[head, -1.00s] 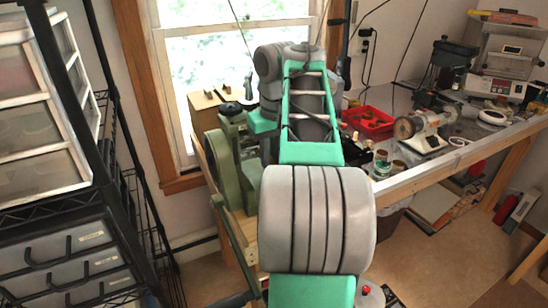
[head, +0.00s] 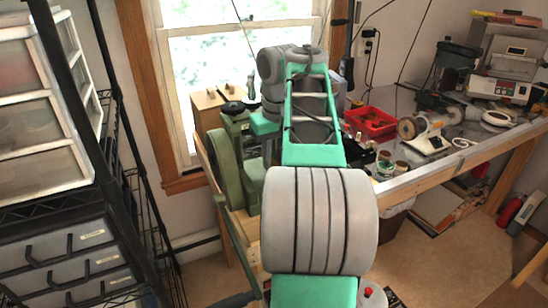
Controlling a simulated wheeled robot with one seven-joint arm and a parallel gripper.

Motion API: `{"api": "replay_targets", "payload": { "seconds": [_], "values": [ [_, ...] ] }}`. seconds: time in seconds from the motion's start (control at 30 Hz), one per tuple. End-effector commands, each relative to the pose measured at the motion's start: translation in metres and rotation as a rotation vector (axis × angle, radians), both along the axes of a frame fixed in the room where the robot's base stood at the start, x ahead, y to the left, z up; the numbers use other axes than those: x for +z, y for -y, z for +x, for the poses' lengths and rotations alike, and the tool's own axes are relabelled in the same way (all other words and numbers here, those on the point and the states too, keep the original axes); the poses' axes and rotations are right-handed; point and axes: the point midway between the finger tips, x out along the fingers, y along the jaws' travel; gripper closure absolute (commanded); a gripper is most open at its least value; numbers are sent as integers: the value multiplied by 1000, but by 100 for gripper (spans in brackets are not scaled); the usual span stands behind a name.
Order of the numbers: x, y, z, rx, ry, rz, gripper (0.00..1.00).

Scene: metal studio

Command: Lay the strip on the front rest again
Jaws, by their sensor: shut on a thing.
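I cannot make out the strip or the front rest in the head view. My own arm, with grey joints and green links, fills the middle of the picture and hides what lies behind it. My gripper is not visible, so what it holds cannot be seen. A green machine (head: 226,165) with a rounded housing stands just left of my arm, partly covered by it.
A workbench (head: 440,165) runs along the right, with a red tray (head: 370,122), a small grinder (head: 426,133) and several jars. A black shelf rack with drawers (head: 65,260) stands close on the left. Brown floor (head: 450,265) is open at lower right.

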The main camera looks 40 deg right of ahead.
Motion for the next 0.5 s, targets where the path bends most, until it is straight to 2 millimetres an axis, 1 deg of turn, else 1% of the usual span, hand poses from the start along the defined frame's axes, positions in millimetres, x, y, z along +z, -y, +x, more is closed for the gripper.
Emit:
{"api": "replay_targets", "payload": {
  "seconds": [0.23, 0.27, 0.5],
  "values": [
    [-3, 0, 0, 0, 0, 0, 100],
    [-3, 0, 0, 0, 1, 0, 76],
    [-3, 0, 0, 1, 0, 0, 57]
  ]
}}
